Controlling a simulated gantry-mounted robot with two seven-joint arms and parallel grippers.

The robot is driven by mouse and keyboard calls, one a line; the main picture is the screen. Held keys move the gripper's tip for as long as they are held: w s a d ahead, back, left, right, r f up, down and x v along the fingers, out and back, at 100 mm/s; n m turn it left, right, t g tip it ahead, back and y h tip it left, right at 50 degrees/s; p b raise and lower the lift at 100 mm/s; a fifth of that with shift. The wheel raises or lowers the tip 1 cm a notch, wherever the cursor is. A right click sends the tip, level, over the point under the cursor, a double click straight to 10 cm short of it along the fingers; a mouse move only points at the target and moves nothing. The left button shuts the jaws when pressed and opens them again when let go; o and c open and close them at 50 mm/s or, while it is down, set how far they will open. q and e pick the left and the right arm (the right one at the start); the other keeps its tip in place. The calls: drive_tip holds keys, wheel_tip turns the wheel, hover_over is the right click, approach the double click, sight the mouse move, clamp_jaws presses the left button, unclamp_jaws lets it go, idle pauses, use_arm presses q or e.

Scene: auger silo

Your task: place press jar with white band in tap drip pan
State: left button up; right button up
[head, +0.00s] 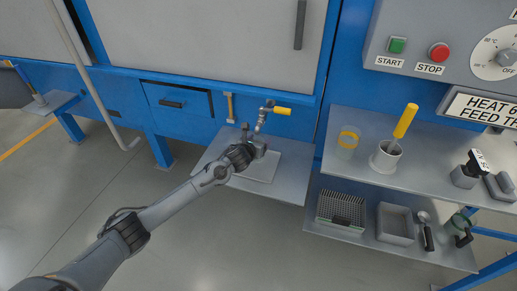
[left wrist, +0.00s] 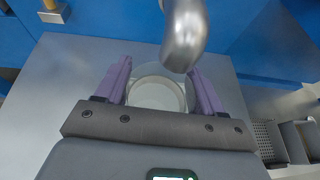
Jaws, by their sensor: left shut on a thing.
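My left gripper (head: 251,150) is at the tap (head: 264,117), above the drip pan (head: 262,171), a pale flat square on the steel side shelf. In the left wrist view the purple fingers of my left gripper (left wrist: 157,90) are shut on a clear round jar (left wrist: 156,94) with a pale inside. Its band cannot be made out. The metal tap spout (left wrist: 185,38) hangs over the jar's far edge in that view. The hand hides most of the jar in the head view, so I cannot tell whether it touches the pan. My right gripper is out of view.
The tap has a yellow handle (head: 283,111). A blue wall is behind the tap.

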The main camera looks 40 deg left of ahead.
use_arm(q)
wheel_tip(320, 180, down, 3)
drive_tip(key=shift+r+b, duration=0.15)
drive_tip(key=shift+b, duration=0.55)
drive_tip(key=o, duration=1)
drive_tip(key=shift+f, duration=0.2)
